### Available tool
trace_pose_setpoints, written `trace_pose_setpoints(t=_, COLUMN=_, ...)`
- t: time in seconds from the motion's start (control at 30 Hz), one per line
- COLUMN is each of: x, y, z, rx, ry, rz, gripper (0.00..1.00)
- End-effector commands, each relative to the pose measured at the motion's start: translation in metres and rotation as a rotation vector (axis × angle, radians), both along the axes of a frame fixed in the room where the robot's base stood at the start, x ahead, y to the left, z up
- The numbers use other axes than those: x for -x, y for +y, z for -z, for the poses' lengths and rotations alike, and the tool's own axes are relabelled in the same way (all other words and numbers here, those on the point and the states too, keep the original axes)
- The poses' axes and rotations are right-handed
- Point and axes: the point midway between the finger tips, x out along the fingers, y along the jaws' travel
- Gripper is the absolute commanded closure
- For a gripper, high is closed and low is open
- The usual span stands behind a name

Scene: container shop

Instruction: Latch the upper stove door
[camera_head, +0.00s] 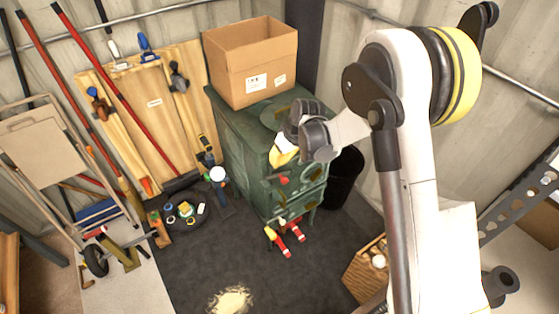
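The green stove (245,148) stands against the corrugated wall in the middle of the view. Its upper door (305,176) is on the front face, below the stove top, with a small red part (283,180) at its left side. I cannot tell whether this door is fully shut or slightly ajar. My gripper (290,146) is at the stove's upper front, above the upper door and in front of the top edge. Its fingers are small and partly hidden by its own body, so their opening and any contact are unclear.
An open cardboard box (250,65) sits on the stove. A round black tray (187,222) with small items is on the floor left. The dark mat in front is mostly clear.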

Motion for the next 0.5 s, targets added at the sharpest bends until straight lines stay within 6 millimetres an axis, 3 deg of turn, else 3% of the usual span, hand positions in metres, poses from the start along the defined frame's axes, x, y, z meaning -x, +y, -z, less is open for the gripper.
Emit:
trace_pose_setpoints(t=0.27, x=0.000, y=0.001, z=-0.007, rx=-0.001, ry=0.001, rz=0.000, gripper=1.00)
trace_pose_setpoints(t=0.5, x=0.002, y=0.007, z=-0.053, rx=0.000, ry=0.000, rz=0.001, gripper=1.00)
